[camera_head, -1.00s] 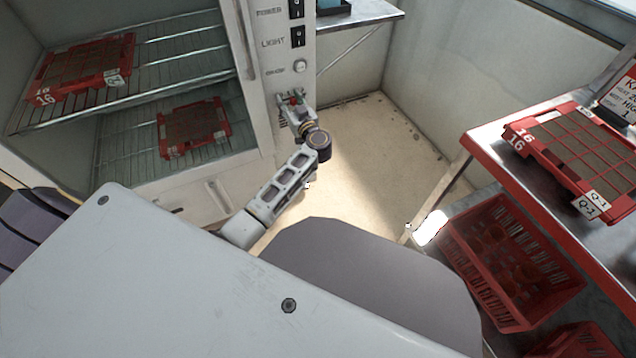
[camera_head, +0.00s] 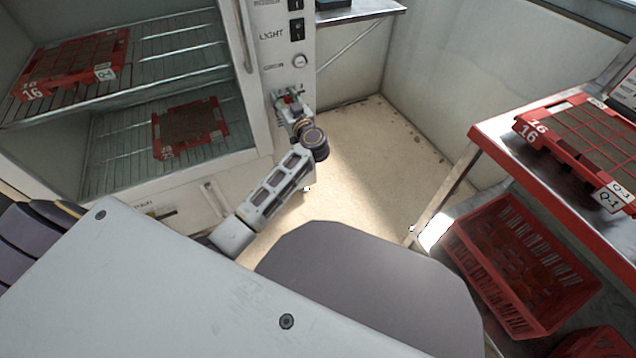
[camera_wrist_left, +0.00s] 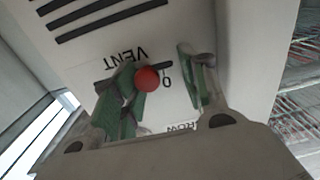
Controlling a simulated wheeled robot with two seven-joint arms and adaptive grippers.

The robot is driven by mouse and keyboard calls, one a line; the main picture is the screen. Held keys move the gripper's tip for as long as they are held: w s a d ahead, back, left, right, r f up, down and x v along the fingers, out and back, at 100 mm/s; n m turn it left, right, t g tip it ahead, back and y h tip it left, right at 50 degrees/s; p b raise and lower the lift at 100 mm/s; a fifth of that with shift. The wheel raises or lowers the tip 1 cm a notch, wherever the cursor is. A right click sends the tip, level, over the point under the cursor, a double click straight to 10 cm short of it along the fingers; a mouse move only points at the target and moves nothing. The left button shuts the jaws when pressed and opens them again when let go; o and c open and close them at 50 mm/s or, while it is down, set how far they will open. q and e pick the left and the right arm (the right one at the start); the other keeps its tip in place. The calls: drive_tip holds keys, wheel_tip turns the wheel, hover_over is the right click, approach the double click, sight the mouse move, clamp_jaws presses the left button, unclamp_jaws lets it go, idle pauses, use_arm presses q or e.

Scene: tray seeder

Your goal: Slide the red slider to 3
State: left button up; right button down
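The red slider shows as a round red knob (camera_wrist_left: 147,79) in the left wrist view, on a dark slot in the white panel. The upside-down label VENT is beside it and a 0 is at its right. My left gripper (camera_wrist_left: 163,92) is open, with its green-padded fingers on either side of the knob. The left finger is close to or touching the knob; a gap separates it from the right finger. In the head view my left gripper (camera_head: 287,99) is at the panel below the round dial, with a bit of red between its fingers. The digit 3 is not visible. My right gripper is not in view.
The white panel (camera_head: 277,60) also carries switches and a dial (camera_head: 299,60). Left of it, an open cabinet holds red trays on wire shelves (camera_head: 165,72). A red-edged table (camera_head: 490,150) with a tray and a red basket (camera_head: 525,260) are at the right. Floor between is clear.

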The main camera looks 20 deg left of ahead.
use_arm(q)
drive_tip(key=shift+s+d+f+b, duration=0.2)
drive_tip(key=shift+s+b, duration=0.25)
drive_tip(key=shift+b, duration=1.2)
drive_tip(key=shift+s+d+r+h+p, duration=0.1)
drive_tip(key=shift+s+d+h+p, duration=0.2)
drive_tip(key=shift+s+d+p, duration=0.3)
drive_tip(key=p+v, duration=0.5)
drive_tip(key=v, duration=0.7)
drive_tip(key=s+d+f+m+t+h+p, duration=0.1)
drive_tip(key=d+f+m+t+h+p, duration=0.1)
drive_tip(key=f+m+h+p, duration=0.4)
drive_tip(key=s+d+f+m+t+h+p, duration=0.1)
drive_tip(key=d+f+m+h+p, duration=0.3)
drive_tip(key=f, duration=0.8)
drive_tip(key=shift+s+d+m+t+h+p, duration=0.3)
drive_tip(key=shift+m+t+h+p, duration=0.65)
drive_tip(key=shift+p, duration=0.85)
drive_tip(key=shift+w, duration=0.15)
